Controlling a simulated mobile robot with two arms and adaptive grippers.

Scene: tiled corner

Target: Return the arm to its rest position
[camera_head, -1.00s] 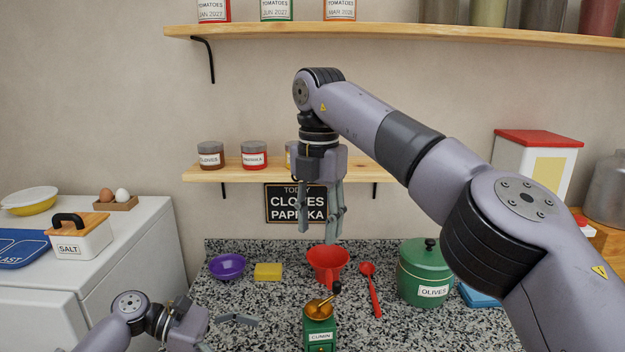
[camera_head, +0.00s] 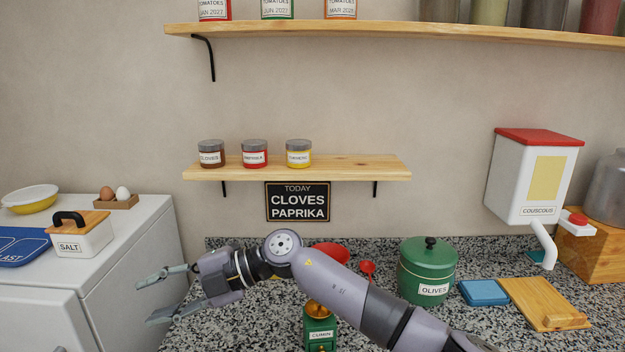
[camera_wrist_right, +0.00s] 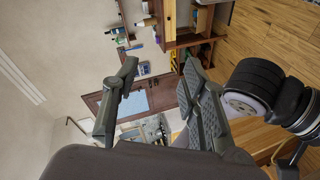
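My right arm comes in from the lower right and reaches across the front of the counter. Its gripper (camera_head: 150,298) points left, near the white cabinet's edge. Its two fingers are spread apart with nothing between them. The right wrist view also shows the open, empty fingers (camera_wrist_right: 160,64), facing out into the room. My left gripper is not in view in the head view.
The green grinder labelled cumin (camera_head: 319,328) stands close to my right arm, which partly covers the red funnel (camera_head: 330,252) and hides the purple bowl. The olives pot (camera_head: 427,270) stands right of the arm. Jars (camera_head: 254,154) line the lower shelf (camera_head: 350,170).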

